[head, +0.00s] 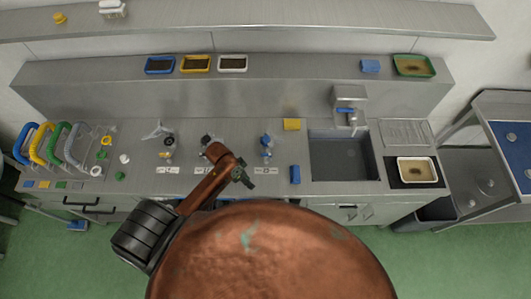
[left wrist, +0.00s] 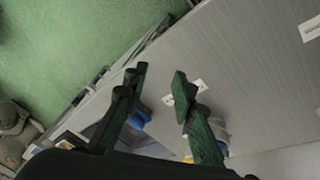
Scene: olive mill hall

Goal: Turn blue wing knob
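The blue wing knob (head: 266,142) sits on a small upright fitting on the steel counter, left of the sink, behind a white label (head: 264,170). In the left wrist view a blue and grey fitting (left wrist: 219,130), likely the knob, is partly hidden behind the right-hand finger. My left gripper (head: 243,175) is in front of the knob and to its left, apart from it. In the left wrist view my left gripper (left wrist: 160,85) has its dark green fingers spread, with nothing held between them. My right gripper is not in view.
Other fittings (head: 164,135) with labels stand to the left. Colored handles (head: 45,143) stand at the far left.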

